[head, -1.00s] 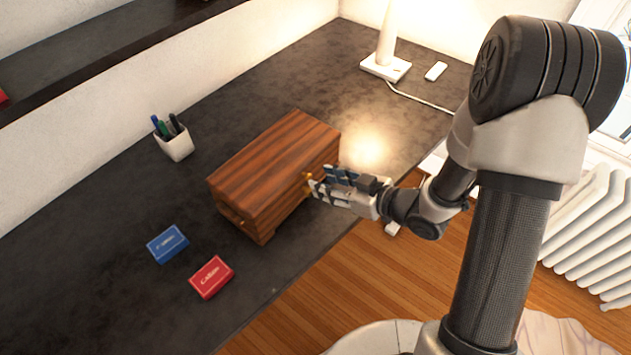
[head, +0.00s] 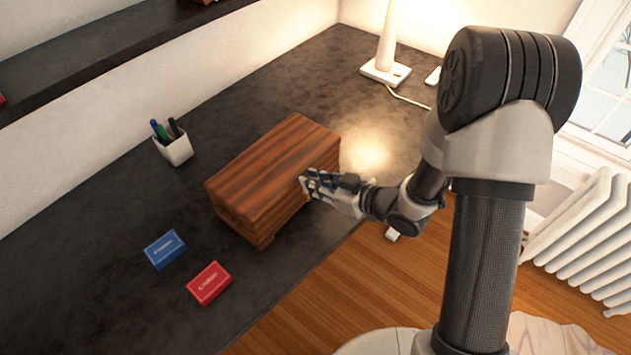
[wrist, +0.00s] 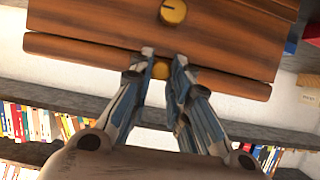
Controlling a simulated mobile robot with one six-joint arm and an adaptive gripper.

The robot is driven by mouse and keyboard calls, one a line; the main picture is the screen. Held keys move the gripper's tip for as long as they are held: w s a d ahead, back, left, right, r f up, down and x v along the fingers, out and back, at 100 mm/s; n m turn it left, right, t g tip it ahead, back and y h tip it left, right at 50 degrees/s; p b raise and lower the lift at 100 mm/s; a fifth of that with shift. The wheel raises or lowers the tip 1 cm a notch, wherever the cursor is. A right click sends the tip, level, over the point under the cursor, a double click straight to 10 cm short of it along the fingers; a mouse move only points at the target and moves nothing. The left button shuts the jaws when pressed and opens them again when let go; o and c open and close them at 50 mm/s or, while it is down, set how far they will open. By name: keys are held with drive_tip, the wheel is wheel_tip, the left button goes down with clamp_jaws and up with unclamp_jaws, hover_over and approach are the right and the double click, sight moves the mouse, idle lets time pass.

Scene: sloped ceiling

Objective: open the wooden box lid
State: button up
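The wooden box (head: 262,168) stands on the dark desk, its striped lid (head: 270,160) appearing down. My gripper (head: 304,184) is at the lid's edge on the box's right-hand long side. A round brass fitting (wrist: 173,11) is on the box front.
A blue card box (head: 165,250) and a red card box (head: 209,283) lie left of the wooden box. A pen cup (head: 174,146) stands behind it. A lamp (head: 386,70) with a cord is at the back. The desk's front edge is close to my arm.

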clamp_jaws()
idle(0.3)
